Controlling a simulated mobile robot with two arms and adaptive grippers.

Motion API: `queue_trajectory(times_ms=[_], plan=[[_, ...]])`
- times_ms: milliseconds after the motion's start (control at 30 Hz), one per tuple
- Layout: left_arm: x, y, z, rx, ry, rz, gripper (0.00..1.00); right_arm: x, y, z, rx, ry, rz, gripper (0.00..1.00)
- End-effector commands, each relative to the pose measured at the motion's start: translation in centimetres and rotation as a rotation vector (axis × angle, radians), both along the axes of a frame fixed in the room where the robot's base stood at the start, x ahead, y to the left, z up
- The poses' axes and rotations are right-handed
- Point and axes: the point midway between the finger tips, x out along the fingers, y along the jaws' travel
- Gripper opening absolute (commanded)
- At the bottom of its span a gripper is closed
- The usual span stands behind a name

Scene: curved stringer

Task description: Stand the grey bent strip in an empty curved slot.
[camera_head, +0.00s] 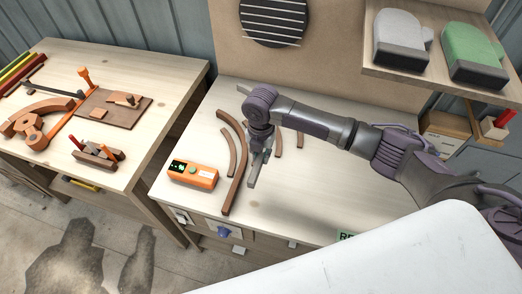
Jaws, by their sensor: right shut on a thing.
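My right gripper (262,152) points down over the pale worktop (310,200), shut on the grey bent strip (254,179). The strip shows as a short grey piece slanting below the jaws; its upper part is hidden by the gripper. Brown curved rails stand on the worktop: a short outer one (228,157) and a longer one (237,178) just left of the strip. More brown rail pieces (278,140) show right of the gripper, partly hidden by my arm. I cannot tell whether the strip touches the worktop or a rail. My left gripper is out of view.
An orange device (193,175) with a small screen lies left of the rails. A shelf (440,68) with grey and green mitts overhangs the back right. A second bench (150,75) with wooden tools stands at left.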

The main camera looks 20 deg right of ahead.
Motion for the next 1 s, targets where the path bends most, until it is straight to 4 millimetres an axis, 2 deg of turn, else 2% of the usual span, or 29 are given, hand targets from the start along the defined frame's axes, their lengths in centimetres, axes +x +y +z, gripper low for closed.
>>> queue_trajectory(times_ms=[333,500,600,1000], plan=[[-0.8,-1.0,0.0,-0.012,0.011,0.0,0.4,0.0,0.0,0.0,0.001,-0.002,0.015,0.0],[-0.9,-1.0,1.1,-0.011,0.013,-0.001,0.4,-0.3,0.1,0.3,0.008,-0.01,0.016,0.0],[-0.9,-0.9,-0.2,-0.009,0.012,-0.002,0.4,-0.2,0.1,-1.3,0.009,-0.011,0.015,0.0],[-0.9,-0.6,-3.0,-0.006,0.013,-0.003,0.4,-0.2,0.1,-6.2,0.008,-0.012,0.014,0.0]])
